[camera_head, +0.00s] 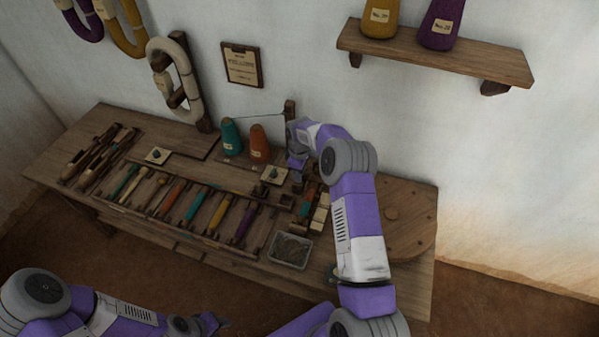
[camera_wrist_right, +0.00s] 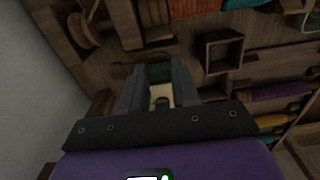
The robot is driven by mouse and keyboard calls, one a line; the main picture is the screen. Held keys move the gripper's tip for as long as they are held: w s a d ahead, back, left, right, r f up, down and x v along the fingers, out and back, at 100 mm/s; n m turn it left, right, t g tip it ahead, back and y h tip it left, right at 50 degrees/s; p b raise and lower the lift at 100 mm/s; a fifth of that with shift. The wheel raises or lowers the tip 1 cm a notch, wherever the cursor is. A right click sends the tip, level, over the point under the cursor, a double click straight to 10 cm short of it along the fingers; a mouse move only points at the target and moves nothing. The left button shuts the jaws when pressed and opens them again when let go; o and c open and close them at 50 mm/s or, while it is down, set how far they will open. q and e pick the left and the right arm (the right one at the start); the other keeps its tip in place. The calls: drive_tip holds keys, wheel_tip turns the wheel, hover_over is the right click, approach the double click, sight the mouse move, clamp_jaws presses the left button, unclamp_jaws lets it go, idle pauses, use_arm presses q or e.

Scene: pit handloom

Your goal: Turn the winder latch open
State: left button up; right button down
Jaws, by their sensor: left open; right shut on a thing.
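My right gripper (camera_head: 297,165) reaches down to the back right of the wooden bench (camera_head: 93,188), beside an orange yarn cone. In the right wrist view its two dark fingers (camera_wrist_right: 159,78) are shut on a small part, probably the winder latch. A pale piece (camera_wrist_right: 161,91) and a darker bit show between the fingers. The fingers and arm hide most of the latch, so I cannot tell its angle. My left gripper (camera_head: 212,323) is open and empty at the bottom of the head view, in front of the bench and away from it.
A teal cone (camera_head: 231,137) and the orange cone (camera_head: 260,143) stand near the right gripper. Several coloured bobbins lie in a rack in front. A grey tray (camera_head: 290,250) sits at the front edge. A wall shelf (camera_head: 435,60) is above right.

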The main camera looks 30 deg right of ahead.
drive_tip(key=shift+n, duration=0.3)
drive_tip(key=c, duration=0.8)
unclamp_jaws()
drive_tip(key=shift+c, duration=0.2)
wheel_tip(320, 180, up, 8)
drive_tip(key=shift+f+p, duration=0.2)
drive_tip(key=shift+p, duration=0.7)
